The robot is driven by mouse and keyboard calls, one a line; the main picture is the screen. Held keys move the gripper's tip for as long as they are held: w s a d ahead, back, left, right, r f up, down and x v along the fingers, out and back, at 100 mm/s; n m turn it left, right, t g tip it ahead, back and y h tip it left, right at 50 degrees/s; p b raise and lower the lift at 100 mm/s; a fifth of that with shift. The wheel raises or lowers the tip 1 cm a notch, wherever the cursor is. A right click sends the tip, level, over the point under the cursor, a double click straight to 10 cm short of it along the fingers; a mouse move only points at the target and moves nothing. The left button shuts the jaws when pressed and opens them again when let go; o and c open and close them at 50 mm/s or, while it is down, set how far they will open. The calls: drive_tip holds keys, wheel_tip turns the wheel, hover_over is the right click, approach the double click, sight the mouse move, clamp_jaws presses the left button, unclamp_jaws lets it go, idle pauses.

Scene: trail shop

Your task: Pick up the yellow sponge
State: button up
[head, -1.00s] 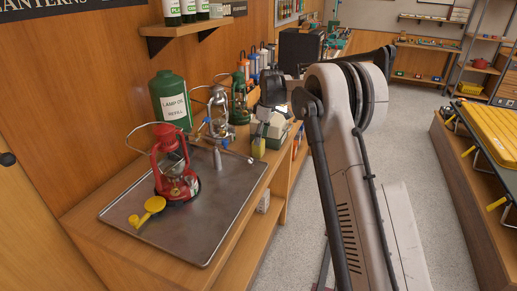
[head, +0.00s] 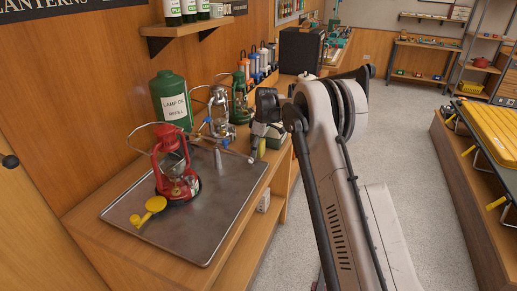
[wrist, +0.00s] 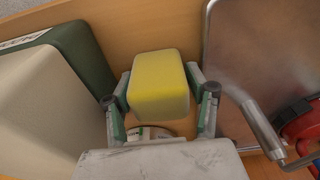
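The yellow sponge (wrist: 160,85) shows large in the wrist view, between the two fingers of my gripper (wrist: 158,80). The fingertips lie close along its left and right sides; whether both press on it I cannot tell. In the head view only a small strip of the sponge (head: 262,147) shows under my gripper (head: 265,134), at the right edge of the wooden counter (head: 110,250). My gripper hides most of it there. The sponge's underside is hidden, so whether it rests on the counter is unclear.
A metal tray (head: 215,225) with a red lantern (head: 175,170) lies left of the sponge; its edge is near in the wrist view (wrist: 225,40). A green-and-cream box (wrist: 75,70) stands close on the other side. A round labelled item (wrist: 150,132) shows below the sponge.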

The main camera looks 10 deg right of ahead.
drive_tip(key=c, duration=0.8)
wheel_tip(320, 180, up, 10)
drive_tip(key=shift+r+b, duration=0.1)
drive_tip(key=shift+b, duration=0.2)
